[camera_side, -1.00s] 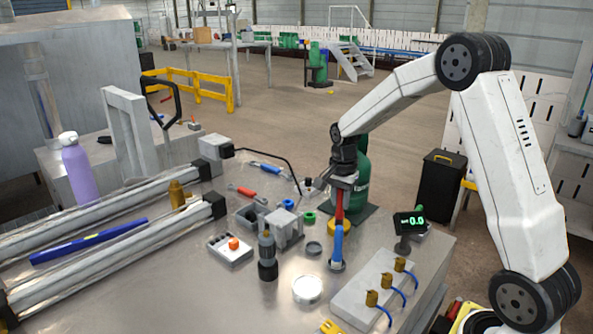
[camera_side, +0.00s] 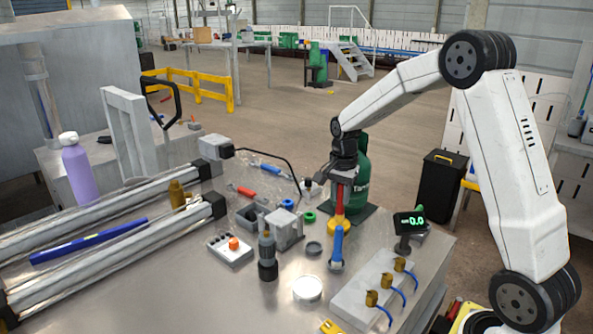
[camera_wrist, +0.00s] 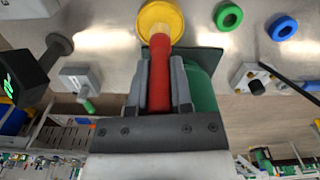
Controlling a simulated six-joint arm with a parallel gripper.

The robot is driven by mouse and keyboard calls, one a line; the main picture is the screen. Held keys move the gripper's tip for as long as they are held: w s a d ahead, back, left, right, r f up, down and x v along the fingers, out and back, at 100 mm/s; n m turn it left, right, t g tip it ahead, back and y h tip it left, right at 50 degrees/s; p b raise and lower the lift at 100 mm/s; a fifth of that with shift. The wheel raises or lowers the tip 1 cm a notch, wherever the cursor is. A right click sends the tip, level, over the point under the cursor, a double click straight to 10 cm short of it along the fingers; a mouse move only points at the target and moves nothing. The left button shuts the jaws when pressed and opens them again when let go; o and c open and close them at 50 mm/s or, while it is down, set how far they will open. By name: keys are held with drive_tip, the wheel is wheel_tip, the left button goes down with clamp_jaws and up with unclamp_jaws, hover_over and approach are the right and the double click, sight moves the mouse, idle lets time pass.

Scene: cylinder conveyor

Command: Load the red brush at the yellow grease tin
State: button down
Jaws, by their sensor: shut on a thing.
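My gripper (camera_side: 343,175) is shut on the red brush (camera_side: 339,203), which hangs upright and points down. In the wrist view the red brush (camera_wrist: 159,75) lies between my two fingers (camera_wrist: 159,85). The yellow grease tin (camera_side: 341,224) is at the lower end of the brush, partly hidden behind a blue-handled upright tool (camera_side: 337,243). In the wrist view the yellow tin (camera_wrist: 160,20) is right at the brush's far end.
A green cylinder (camera_side: 361,175) stands close behind my gripper. A small display (camera_side: 409,222) is to the right. A grey block with brass fittings (camera_side: 352,305) is in front. Green (camera_side: 309,217) and blue (camera_side: 287,204) rings lie to the left.

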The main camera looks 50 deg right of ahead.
sight(336, 213)
drive_tip(key=shift+r, duration=2.75)
drive_tip(key=shift+a, duration=0.1)
drive_tip(key=a+f+n, duration=0.3)
drive_tip(key=a+n, duration=0.5)
drive_tip(key=a+f+n, duration=0.3)
drive_tip(key=a+n, duration=0.5)
drive_tip(key=shift+w+a+f, duration=0.2)
drive_tip(key=shift+w+a, duration=0.2)
